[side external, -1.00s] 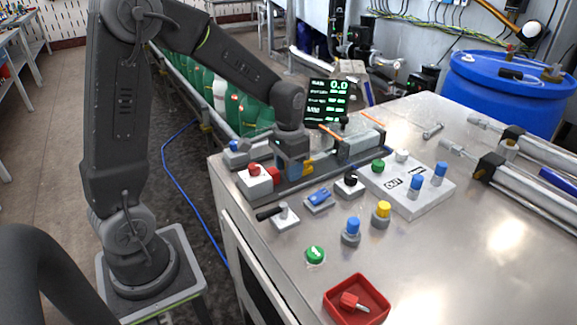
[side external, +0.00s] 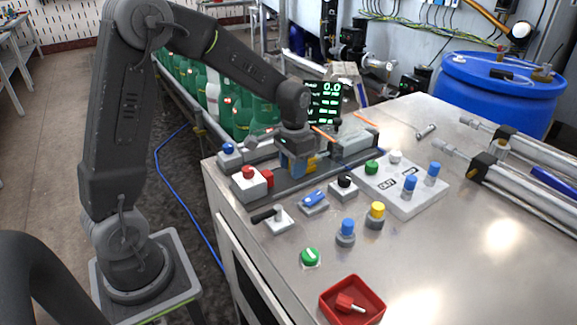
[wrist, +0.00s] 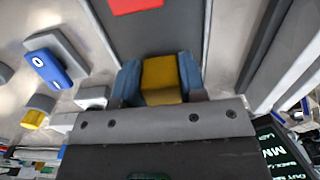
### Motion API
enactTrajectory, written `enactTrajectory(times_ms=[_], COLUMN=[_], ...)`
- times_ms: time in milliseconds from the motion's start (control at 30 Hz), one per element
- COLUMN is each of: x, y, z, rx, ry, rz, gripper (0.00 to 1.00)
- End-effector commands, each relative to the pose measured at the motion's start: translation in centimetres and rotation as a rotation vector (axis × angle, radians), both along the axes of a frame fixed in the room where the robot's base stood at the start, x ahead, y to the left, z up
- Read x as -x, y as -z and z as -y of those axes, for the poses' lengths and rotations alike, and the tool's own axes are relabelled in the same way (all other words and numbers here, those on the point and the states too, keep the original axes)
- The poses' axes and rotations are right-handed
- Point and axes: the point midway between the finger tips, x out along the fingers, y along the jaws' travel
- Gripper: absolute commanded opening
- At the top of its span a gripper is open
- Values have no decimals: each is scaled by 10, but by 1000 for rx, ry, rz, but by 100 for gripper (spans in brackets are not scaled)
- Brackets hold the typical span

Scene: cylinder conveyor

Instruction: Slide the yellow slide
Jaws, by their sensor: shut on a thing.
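The yellow slide (wrist: 161,80) is a small yellow block on a dark grey track (wrist: 178,35). In the wrist view it sits between the two blue fingers of my gripper (wrist: 159,78), which are shut on it from both sides. In the side view my gripper (side external: 293,163) points down over the track, and part of the yellow slide (side external: 311,163) shows just right of the fingers. A red block (side external: 267,178) sits at the near left end of the track. It also shows at the top of the wrist view (wrist: 136,5).
A blue rocker switch (side external: 314,199), a black button (side external: 344,187) and a black-handled lever (side external: 277,220) are in front. A red tray (side external: 353,301) lies near the front.

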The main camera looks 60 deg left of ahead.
Motion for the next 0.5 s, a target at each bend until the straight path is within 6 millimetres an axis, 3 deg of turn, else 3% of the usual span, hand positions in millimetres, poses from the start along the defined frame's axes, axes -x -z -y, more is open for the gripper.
enactTrajectory(times_ms=[133, 167, 400, 500], x=[-6, -6, -4, -4], y=[-1, -1, -1, -1], z=[0, 0, 0, 0], rx=[-1, -1, -1, -1], ry=[0, 0, 0, 0], rz=[21, 22, 17, 15], gripper=[0, 41, 64, 64])
